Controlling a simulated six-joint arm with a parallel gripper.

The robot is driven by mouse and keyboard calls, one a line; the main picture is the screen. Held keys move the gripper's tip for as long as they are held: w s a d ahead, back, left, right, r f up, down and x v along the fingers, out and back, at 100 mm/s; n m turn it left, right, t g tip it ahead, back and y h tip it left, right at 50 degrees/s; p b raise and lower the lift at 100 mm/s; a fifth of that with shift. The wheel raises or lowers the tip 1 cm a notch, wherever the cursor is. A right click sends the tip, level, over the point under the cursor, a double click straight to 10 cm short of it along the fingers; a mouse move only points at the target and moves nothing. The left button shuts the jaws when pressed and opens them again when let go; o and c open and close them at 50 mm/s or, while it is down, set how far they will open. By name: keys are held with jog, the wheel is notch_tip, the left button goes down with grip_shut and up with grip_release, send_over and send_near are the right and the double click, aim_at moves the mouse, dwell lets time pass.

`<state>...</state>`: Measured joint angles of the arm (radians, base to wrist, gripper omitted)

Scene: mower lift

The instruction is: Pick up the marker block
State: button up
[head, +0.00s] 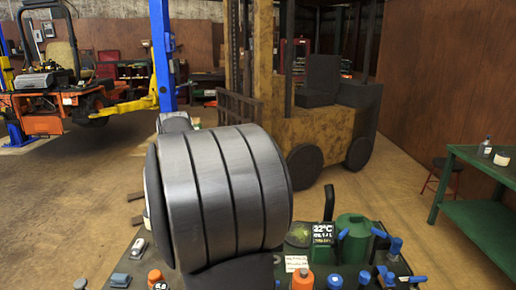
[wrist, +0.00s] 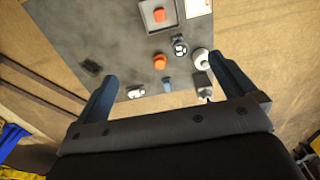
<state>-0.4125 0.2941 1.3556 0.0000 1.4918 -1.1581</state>
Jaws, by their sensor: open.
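My gripper (wrist: 166,70) shows in the wrist view with its two blue fingers wide apart and nothing between them. It is above the grey tabletop (wrist: 112,45), apart from the things on it. An orange piece (wrist: 159,62) lies on the tabletop, seen through the finger gap. A second orange piece (wrist: 159,15) is in a grey square tray (wrist: 146,10). I cannot tell which thing, if any of these, is the marker block. In the head view my grey arm link covers much of the table, and my gripper is not visible there.
Near the orange piece are a dark-and-white round item (wrist: 180,46), a white roll (wrist: 201,58), a small blue item (wrist: 167,83) and a small white item (wrist: 136,92). A forklift (head: 315,115) stands behind.

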jog(key=shift+c, duration=0.4)
jog(key=c, duration=1.2)
jog(key=s+d+f+n+t+h, duration=0.25)
jog(key=f+h, duration=0.25)
jog(key=f, duration=0.3)
jog(key=s+d+f+n+t+h, duration=0.1)
jog(key=s+d+f+t+h, duration=0.2)
jog(key=f, duration=0.5)
jog(key=s+a+f+n+t+y, duration=0.5)
jog(key=s+f+n+t+y, duration=0.4)
jog(key=n, duration=0.6)
jog(key=shift+m+g+h, duration=0.25)
jog(key=shift+g+h, duration=0.2)
jog(key=shift+h, duration=0.05)
jog(key=x, duration=0.5)
jog(key=f+x, duration=0.1)
jog(key=x, duration=0.5)
jog(key=shift+s+a+f, duration=0.1)
jog(key=shift+s+a, duration=0.1)
jog(key=shift+s, duration=0.1)
jog(key=shift+f+x, duration=0.2)
jog(key=shift+x, duration=1.1)
jog(key=shift+f+x, duration=0.2)
jog(key=shift+x, duration=1.1)
